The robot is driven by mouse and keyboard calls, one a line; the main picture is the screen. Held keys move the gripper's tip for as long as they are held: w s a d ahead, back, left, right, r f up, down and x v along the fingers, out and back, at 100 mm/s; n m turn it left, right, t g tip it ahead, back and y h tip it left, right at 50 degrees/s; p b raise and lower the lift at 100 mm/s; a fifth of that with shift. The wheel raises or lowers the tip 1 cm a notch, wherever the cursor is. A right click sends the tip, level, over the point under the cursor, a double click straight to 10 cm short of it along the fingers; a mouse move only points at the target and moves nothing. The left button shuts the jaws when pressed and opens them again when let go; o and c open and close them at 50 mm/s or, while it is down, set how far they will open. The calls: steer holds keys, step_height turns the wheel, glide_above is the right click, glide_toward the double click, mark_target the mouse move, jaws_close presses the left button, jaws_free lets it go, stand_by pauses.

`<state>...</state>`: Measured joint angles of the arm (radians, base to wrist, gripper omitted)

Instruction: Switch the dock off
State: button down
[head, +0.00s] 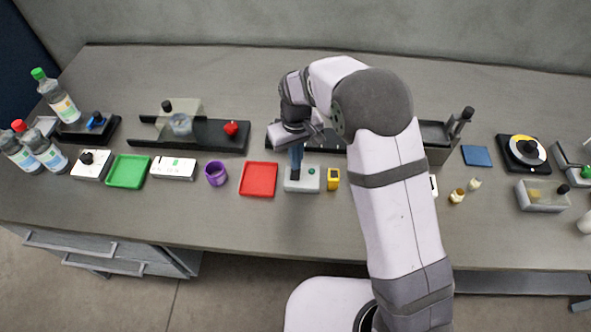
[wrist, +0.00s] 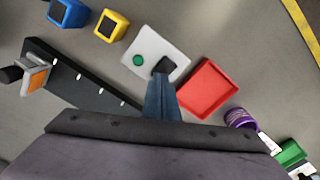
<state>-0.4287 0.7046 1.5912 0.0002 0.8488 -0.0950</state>
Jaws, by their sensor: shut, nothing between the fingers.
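A white box (head: 310,187), which looks like the dock, lies on the table right of the red tray. It also shows in the wrist view (wrist: 163,43), with a round green spot (wrist: 138,60) and a black square part (wrist: 165,66) on its top. In the head view the green spot (head: 312,171) is on its right side. My gripper (head: 296,164) points down at the black part, its blue fingers shut and empty. In the wrist view the fingertips (wrist: 163,78) overlap the edge of the black part. I cannot tell whether they touch it.
A red tray (head: 259,194) is close on the left, and a yellow block (head: 333,184) close on the right. A purple ring (head: 215,183) stands farther left. A long black rail (wrist: 75,82) lies behind. The table's front strip is clear.

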steer(key=shift+r+p, duration=2.05)
steer(key=shift+r, duration=0.8)
steer(key=shift+m+g+h, duration=0.4)
steer(key=shift+g, duration=0.4)
steer(key=s+d+f, duration=0.1)
steer(key=s, duration=0.2)
steer(key=s+d+f, duration=0.1)
steer(key=s+f, duration=0.1)
steer(key=s, duration=0.1)
steer(key=s+d+f, duration=0.2)
steer(key=shift+s, duration=0.4)
steer(key=s+d+r+m, duration=0.2)
steer(key=s+d+r, duration=0.1)
steer(key=s+d, duration=0.35)
steer(key=s+d+r+m, duration=0.1)
steer(key=s+d+r, duration=0.2)
steer(key=s+d, duration=0.4)
steer(key=r, duration=0.1)
steer(key=w+d+r+m+t, duration=0.1)
steer(key=r, duration=0.1)
steer(key=d+r+m, duration=0.1)
steer(key=shift+w+r+t+y, duration=0.15)
steer(key=shift+w+t+y, duration=0.15)
steer(key=shift+w+y, duration=0.1)
